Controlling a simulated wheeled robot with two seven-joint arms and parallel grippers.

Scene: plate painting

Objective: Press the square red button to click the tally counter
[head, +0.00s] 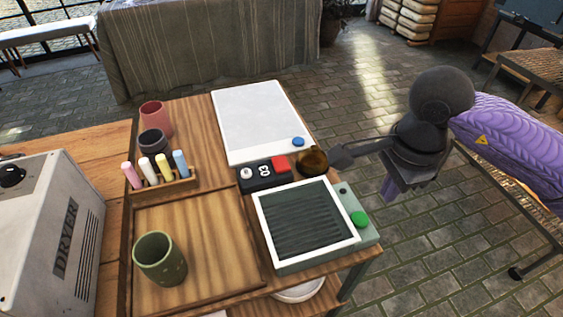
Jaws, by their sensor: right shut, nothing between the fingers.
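The tally counter (262,179) is a small dark box on the wooden table, between the white panel and the green-framed device. Its display shows digits, and a pale round knob sits at its left end. The square red button (281,164) is at its right end and is uncovered. My right gripper (341,157) comes in from the right, shut and empty. Its tip is to the right of the red button, apart from it, with a brown rounded object (313,161) between them. My left gripper is not in view.
A white panel (252,120) with a blue button (298,142) lies behind the counter. A device with a pale frame (263,242) and a green button (359,219) is in front. Coloured sticks in a rack (165,183), cups and a dryer (55,235) stand left.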

